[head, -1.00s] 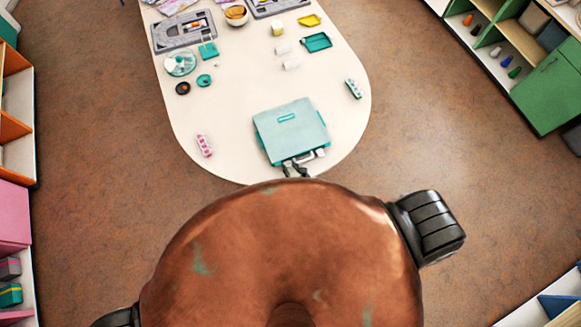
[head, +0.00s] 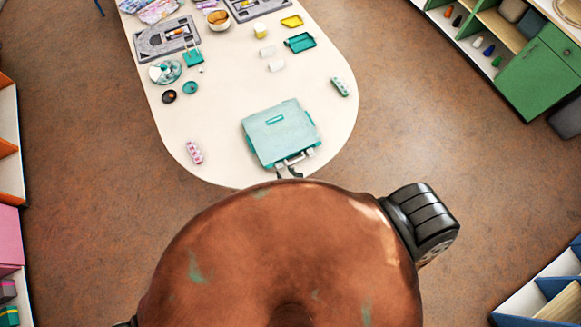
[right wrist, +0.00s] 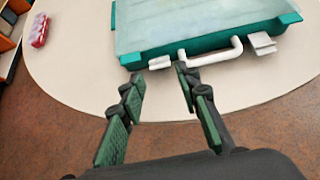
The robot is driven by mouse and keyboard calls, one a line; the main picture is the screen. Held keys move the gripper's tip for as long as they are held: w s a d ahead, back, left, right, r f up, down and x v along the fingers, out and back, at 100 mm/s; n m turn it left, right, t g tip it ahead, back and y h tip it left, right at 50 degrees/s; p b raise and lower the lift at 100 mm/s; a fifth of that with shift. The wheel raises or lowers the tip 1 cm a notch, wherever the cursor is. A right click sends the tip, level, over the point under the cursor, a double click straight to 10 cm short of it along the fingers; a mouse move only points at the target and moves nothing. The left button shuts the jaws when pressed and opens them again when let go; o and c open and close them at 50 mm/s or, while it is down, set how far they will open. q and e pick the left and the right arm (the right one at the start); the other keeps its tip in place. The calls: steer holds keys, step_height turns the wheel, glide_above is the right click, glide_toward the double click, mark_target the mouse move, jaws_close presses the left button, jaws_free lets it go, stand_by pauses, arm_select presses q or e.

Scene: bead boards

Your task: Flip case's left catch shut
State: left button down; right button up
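The closed teal case (head: 281,134) lies flat near the table's rounded near end. It fills the top of the right wrist view (right wrist: 200,22). Its white handle (right wrist: 218,55) sticks out from the near edge. The left catch (right wrist: 159,62) is a small pale flap left of the handle, jutting out from the edge. The right catch (right wrist: 262,43) juts out likewise. My right gripper (right wrist: 160,78) is open and empty, its fingertips on either side of the left catch; contact cannot be told. In the head view the right gripper (head: 288,173) is small, by the handle. My left gripper is out of view.
The cream table (head: 230,120) is clear around the case. A pink piece (head: 194,153) lies left of it and a green piece (head: 340,86) to the right. Trays, bowls and boards stand at the far end. Shelves line both sides of the floor.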

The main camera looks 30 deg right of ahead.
steer(key=v, duration=0.8)
steer(key=shift+f, duration=0.1)
